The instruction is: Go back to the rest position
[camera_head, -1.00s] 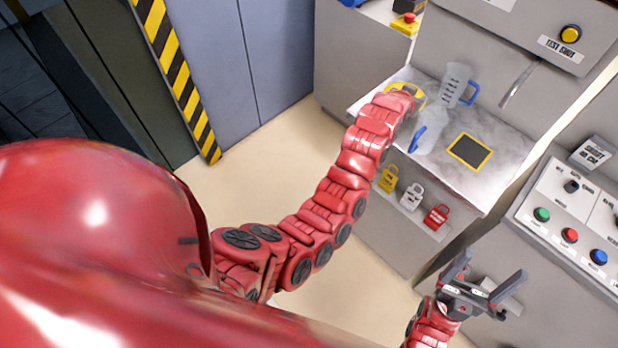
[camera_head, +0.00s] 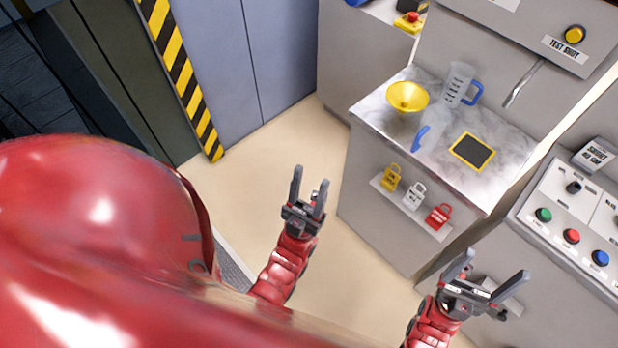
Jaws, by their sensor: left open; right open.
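My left gripper (camera_head: 309,192) is open and empty, its fingers pointing up the picture over bare floor, to the left of the marble-topped counter and apart from it. My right gripper (camera_head: 491,284) is open and empty at the lower right, in front of the grey cabinet and below the button panel. Both arms are bent in close to my body.
A black pad with a yellow rim (camera_head: 472,152) lies on the counter. Yellow, white and red padlocks (camera_head: 438,216) sit on a ledge on its front. A button panel (camera_head: 570,225) is at the right. A spout (camera_head: 523,83) overhangs the counter. Floor (camera_head: 270,150) at the left is clear.

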